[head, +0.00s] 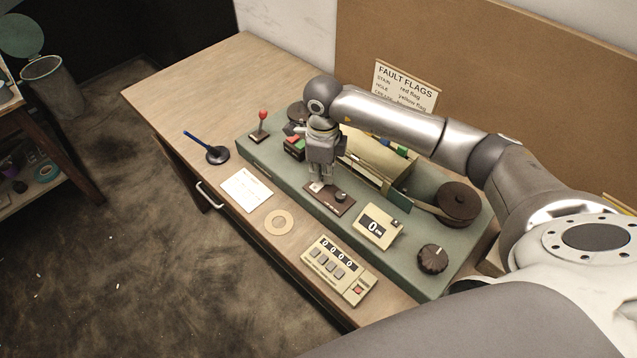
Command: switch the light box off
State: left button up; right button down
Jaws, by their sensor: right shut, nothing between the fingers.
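The light box (374,160) is a cream box on the green winding machine (275,180), partly hidden behind my right arm. A small brown plate (337,205) in front of it carries a dark knob (341,196) and a small pale switch (316,187). My right gripper (319,181) points down with its fingers shut and empty, at the left end of this plate. Its tips are at or just above the pale switch; I cannot tell if they touch. The switch's position is too small to read. My left gripper is not in view.
A red-topped lever (261,123) stands at the machine's left end. A keypad box (337,270), tape ring (279,222) and card (246,190) lie along the front edge.

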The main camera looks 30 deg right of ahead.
aim_at(322, 181)
jog(key=shift+f+b, duration=0.3)
jog(key=shift+f, duration=0.1)
jog(key=shift+s+r, duration=0.1)
jog(key=shift+r, duration=0.05)
jog(key=shift+r+p, duration=0.7)
jog(key=shift+r, duration=0.15)
jog(key=shift+r+p, duration=1.3)
jog(key=shift+r, duration=1.25)
